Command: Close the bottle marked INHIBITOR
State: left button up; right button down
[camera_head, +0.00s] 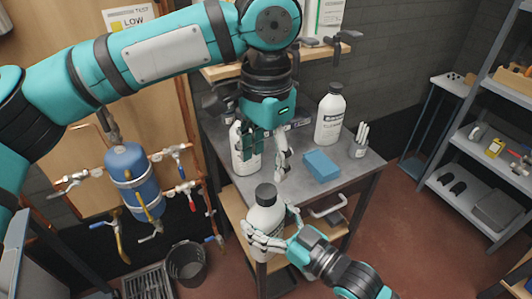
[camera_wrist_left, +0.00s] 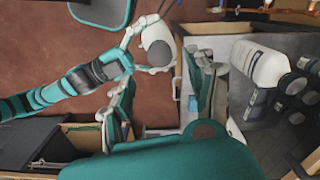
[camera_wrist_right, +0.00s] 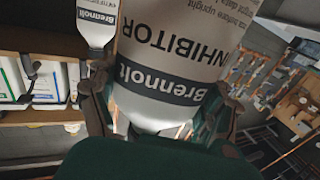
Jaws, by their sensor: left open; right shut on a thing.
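The white bottle marked INHIBITOR (camera_wrist_right: 170,60) fills the middle of the right wrist view, its lettering upside down there. In the head view this bottle (camera_head: 262,222) is in front of the table's near edge, with a dark top. My right gripper (camera_head: 268,240) is shut around its body. My left gripper (camera_head: 268,158) is open and empty, pointing down over the table, above and behind the held bottle. No separate loose cap can be made out.
On the grey table (camera_head: 330,190) stand a white bottle with a black cap (camera_head: 330,115), another white bottle (camera_head: 243,150) partly behind my left gripper, a blue block (camera_head: 321,165) and a cup of white sticks (camera_head: 359,140). A blue tank with pipes (camera_head: 135,180) is at left.

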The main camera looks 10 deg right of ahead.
aim_at(266, 190)
pick_arm(q)
jog(key=shift+n, duration=1)
jog(key=shift+f, duration=3.95)
jog(key=shift+c, duration=0.2)
grip_shut()
jog(key=m, duration=0.8)
jog(key=shift+w, duration=0.1)
jog(key=shift+o, duration=1)
grip_release()
